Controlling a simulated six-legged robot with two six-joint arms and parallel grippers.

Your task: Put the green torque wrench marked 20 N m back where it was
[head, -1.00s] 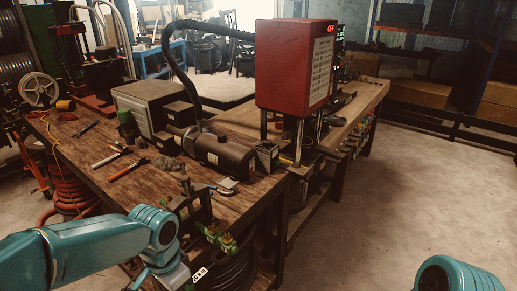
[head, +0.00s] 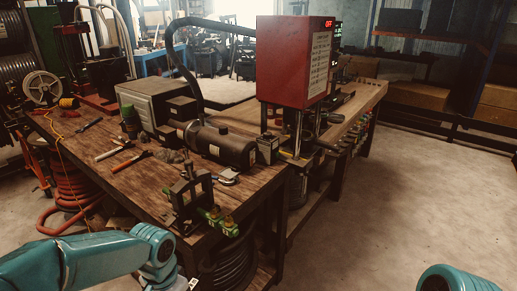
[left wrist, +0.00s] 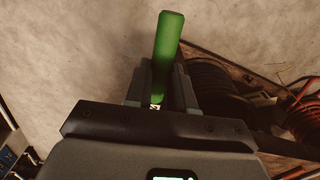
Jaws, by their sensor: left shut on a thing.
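My left gripper (left wrist: 161,82) is shut on the green torque wrench (left wrist: 168,38), whose plain green handle stands out beyond the fingers in the left wrist view. A small white mark shows on it between the fingers, too small to read. In the head view my left arm comes in at the lower left, and its gripper is mostly cut off by the bottom edge, in front of the bench. Green and brass-coloured parts (head: 216,216) sit at the bench's near corner; I cannot tell what they are. My right gripper is out of view.
The wooden bench (head: 88,160) carries a vise (head: 190,199), a black cylinder (head: 225,146) and hand tools. A red press box (head: 293,60) stands behind. Dark coiled hose (head: 228,262) is under the near corner. The floor (head: 390,220) at right is clear.

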